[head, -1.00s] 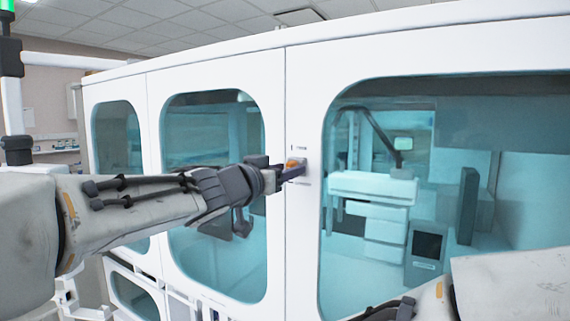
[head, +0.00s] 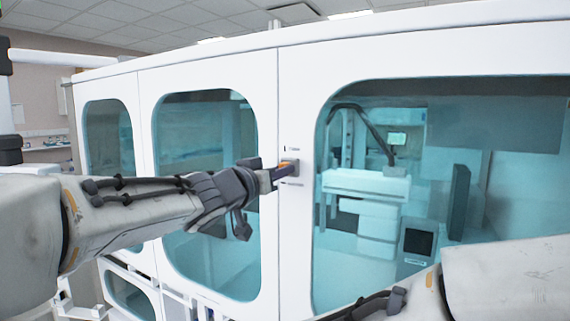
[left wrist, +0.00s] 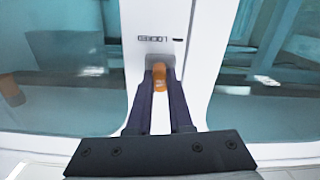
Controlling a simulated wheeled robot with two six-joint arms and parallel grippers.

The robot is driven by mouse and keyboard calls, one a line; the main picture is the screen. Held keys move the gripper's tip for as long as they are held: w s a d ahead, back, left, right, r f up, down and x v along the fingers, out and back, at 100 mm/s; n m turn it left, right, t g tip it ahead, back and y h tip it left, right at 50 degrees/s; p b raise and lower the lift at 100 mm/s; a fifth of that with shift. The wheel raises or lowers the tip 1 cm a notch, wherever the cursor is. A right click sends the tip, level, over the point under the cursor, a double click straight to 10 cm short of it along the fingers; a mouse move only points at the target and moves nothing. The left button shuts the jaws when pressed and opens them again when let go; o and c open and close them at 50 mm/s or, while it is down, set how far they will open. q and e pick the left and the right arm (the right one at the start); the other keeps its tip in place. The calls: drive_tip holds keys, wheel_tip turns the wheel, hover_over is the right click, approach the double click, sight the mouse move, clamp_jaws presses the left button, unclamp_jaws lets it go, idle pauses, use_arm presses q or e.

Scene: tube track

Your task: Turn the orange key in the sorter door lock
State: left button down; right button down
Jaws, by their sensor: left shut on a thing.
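The orange key (left wrist: 159,77) stands in the lock on the white door post, with its bow between my left fingers. In the head view the key (head: 284,166) shows as a small orange patch at the grey lock plate (head: 291,167). My left gripper (head: 273,174) reaches it from the left and is shut on the key. In the left wrist view both dark fingers (left wrist: 160,82) flank the bow. The lock plate (left wrist: 158,61) is partly hidden behind the key and fingers. Lettering that reads "LOCKED", upside down, is printed beside the lock. My right gripper's fingers do not show clearly.
The white sorter enclosure (head: 300,60) has large teal windows (head: 205,255) on both sides of the lock post. Equipment (head: 365,200) stands behind the right window. My right arm is at the lower right, in front of the enclosure.

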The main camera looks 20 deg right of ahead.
use_arm(q)
drive_tip(key=shift+n+p, duration=0.45)
drive_tip(key=shift+n, duration=0.35)
drive_tip(key=n+p, duration=0.3)
idle(0.3)
